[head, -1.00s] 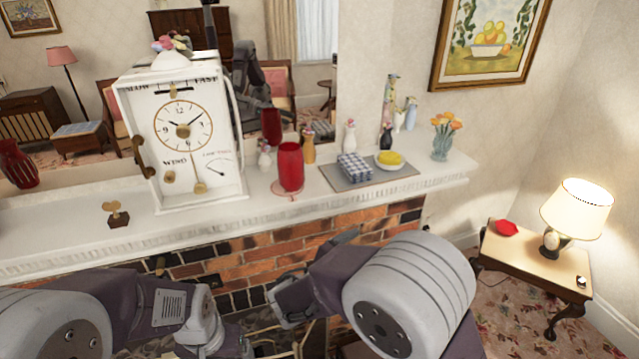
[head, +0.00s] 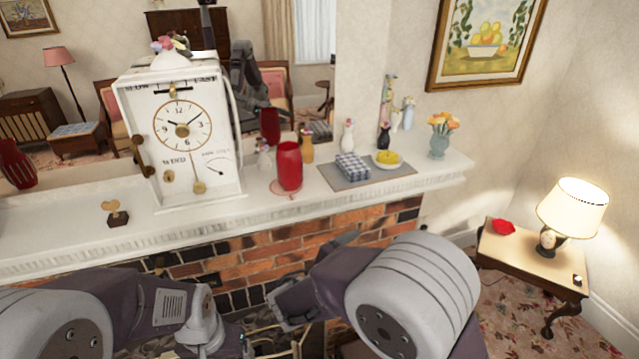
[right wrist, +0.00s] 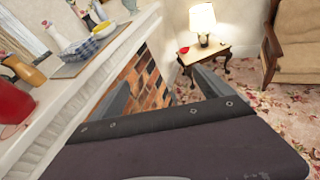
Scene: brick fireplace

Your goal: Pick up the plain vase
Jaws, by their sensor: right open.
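A plain red vase (head: 289,166) stands upright on the white mantel (head: 370,207), right of the clock. Part of it also shows at the left edge of the right wrist view (right wrist: 12,103). My right gripper (right wrist: 165,88) is open and empty. It is below and in front of the mantel edge, apart from the vase, with its fingers toward the brickwork and the room's right side. In the head view my own arm partly hides it. My left arm shows at the lower left, but its gripper fingers cannot be made out.
The white clock (head: 180,135) stands left of the vase, a small wooden ornament (head: 116,213) farther left. A lamp (head: 573,208) stands on a side table.

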